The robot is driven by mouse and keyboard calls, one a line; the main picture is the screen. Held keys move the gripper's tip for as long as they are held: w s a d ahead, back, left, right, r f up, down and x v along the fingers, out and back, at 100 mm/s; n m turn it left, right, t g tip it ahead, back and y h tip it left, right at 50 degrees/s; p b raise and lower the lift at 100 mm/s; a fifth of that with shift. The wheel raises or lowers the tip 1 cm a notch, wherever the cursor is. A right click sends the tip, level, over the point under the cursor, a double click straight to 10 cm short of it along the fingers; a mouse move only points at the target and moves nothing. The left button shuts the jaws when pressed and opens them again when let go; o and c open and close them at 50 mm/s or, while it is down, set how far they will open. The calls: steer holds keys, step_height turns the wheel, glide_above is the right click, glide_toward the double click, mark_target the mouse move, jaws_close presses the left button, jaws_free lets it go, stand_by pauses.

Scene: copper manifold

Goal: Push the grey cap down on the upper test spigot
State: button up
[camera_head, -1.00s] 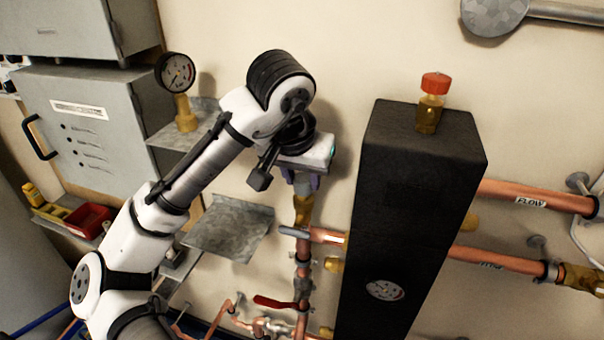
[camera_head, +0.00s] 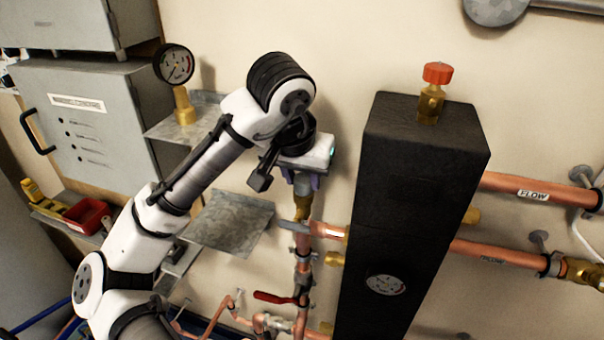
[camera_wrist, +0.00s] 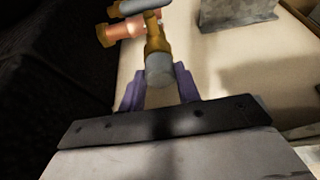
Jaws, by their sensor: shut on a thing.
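My gripper (camera_head: 303,181) points down beside the black casing, its purple fingers shut on the grey cap (camera_head: 303,187). In the wrist view the cap (camera_wrist: 160,72) sits between the two fingertips of the gripper (camera_wrist: 160,86). The brass upper spigot (camera_head: 303,208) stands directly below the cap, on top of the vertical copper pipe. In the wrist view the spigot (camera_wrist: 157,40) lines up with the cap and seems to meet it. How far the cap sits over the spigot cannot be told, as the joint is small and shaded.
A grey lever handle (camera_head: 293,225) lies just below the spigot. The tall black casing (camera_head: 405,190) stands close on the right, with a red-topped brass valve (camera_head: 433,90) on it. A metal shelf (camera_head: 230,222) is at left; a gauge (camera_head: 174,64) stands on another.

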steer(key=o, duration=1)
steer(key=shift+o, duration=0.2)
steer(key=v, duration=1.4)
steer(key=shift+b, duration=0.35)
steer(key=shift+f, duration=0.1)
